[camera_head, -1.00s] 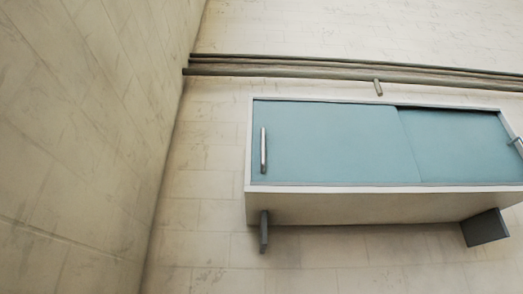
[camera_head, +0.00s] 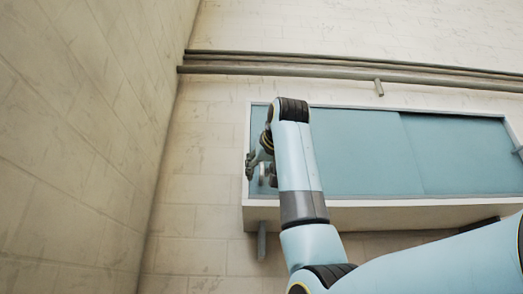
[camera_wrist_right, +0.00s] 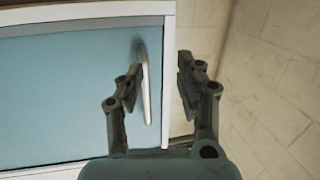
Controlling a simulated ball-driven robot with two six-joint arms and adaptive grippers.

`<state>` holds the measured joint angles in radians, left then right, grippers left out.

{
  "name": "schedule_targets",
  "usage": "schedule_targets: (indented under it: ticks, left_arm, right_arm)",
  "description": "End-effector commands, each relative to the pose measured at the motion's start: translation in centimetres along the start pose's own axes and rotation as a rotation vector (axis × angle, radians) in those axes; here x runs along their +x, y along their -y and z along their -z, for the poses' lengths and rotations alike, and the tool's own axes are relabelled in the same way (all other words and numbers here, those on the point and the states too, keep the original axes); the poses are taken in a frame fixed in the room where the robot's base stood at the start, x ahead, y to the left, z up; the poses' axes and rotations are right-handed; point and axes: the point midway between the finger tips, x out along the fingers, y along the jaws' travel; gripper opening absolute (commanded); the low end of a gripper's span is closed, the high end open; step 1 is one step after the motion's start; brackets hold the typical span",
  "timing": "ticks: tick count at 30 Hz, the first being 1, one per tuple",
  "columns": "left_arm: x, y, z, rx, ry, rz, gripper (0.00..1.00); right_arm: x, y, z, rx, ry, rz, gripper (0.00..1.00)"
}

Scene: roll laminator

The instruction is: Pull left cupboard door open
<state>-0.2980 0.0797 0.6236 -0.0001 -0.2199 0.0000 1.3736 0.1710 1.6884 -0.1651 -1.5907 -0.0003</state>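The left cupboard door (camera_head: 365,150) is a blue panel in a white wall cupboard (camera_head: 380,215), and it stands closed against the left frame. Its upright silver handle (camera_wrist_right: 146,82) is near the frame's edge; in the head view my right gripper (camera_head: 252,166) covers most of it. In the right wrist view my right gripper (camera_wrist_right: 160,72) is open. The handle shows between its fingers, nearer the left finger, and the right finger is over the outer side of the white frame. I cannot tell whether either finger touches the handle. My left gripper is out of view.
The right door (camera_head: 460,155) is blue, with a handle (camera_head: 517,150) at its right end. Grey brackets (camera_head: 262,240) are under the cupboard. Pipes (camera_head: 330,65) run along the wall above. A side wall (camera_head: 80,140) stands to the left, with bare wall between.

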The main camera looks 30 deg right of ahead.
Motion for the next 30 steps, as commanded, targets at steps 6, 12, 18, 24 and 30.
schedule_targets:
  ticks: [6, 12, 18, 24, 30]
  left_arm:
    - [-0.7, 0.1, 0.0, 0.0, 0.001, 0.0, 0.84]
    - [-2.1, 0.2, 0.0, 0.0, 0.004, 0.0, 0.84]
    - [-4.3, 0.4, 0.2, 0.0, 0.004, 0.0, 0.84]
    - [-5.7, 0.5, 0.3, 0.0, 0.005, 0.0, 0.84]
    - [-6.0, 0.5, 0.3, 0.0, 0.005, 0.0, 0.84]
  right_arm:
    - [-4.2, -2.3, 7.2, 0.047, -0.085, -0.019, 0.36]
    - [-1.8, -2.5, 7.9, 0.047, -0.085, -0.022, 0.36]
    - [2.2, -2.6, 8.4, 0.048, -0.086, -0.02, 0.36]
    - [5.2, -2.6, 8.6, 0.049, -0.088, -0.02, 0.36]
    - [6.1, -2.6, 8.4, 0.049, -0.09, -0.019, 0.36]
